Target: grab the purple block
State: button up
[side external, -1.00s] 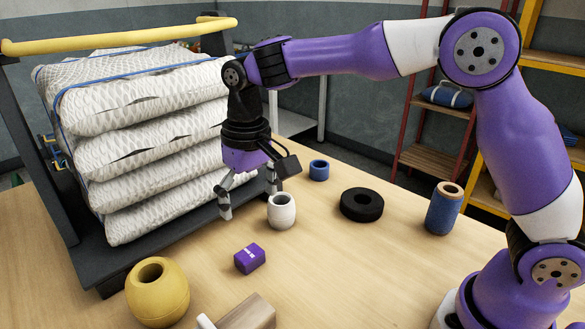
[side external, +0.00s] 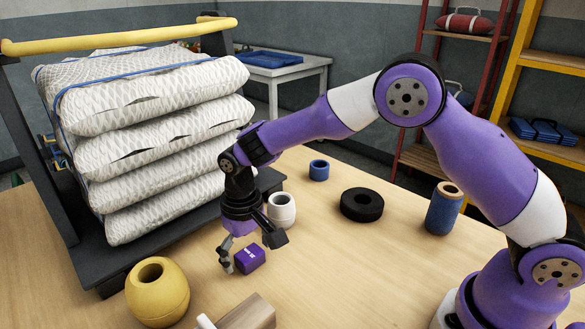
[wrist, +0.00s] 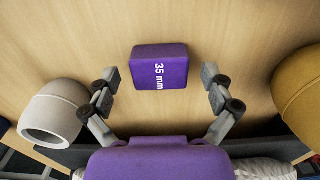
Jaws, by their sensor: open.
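The purple block (side external: 250,259) sits on the wooden table. In the wrist view the purple block (wrist: 160,66) shows white "35 mm" lettering and lies between and slightly beyond the fingertips. My gripper (side external: 238,262) is low over the table right by the block, with one finger visible on the block's left side. In the wrist view my gripper (wrist: 161,78) has its fingers spread wide, with a gap on each side of the block. The gripper is open and holds nothing.
A white pot (side external: 281,211) stands just behind the gripper. A yellow pot (side external: 157,292) and a wooden block (side external: 249,314) stand nearer the front. A black ring (side external: 362,205), blue ring (side external: 319,170) and blue cylinder (side external: 443,210) stand right. A trolley of net bales (side external: 150,110) is at left.

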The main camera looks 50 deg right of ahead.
jog(key=c, duration=1.2)
jog(key=shift+c, duration=0.2)
jog(key=shift+r, duration=0.1)
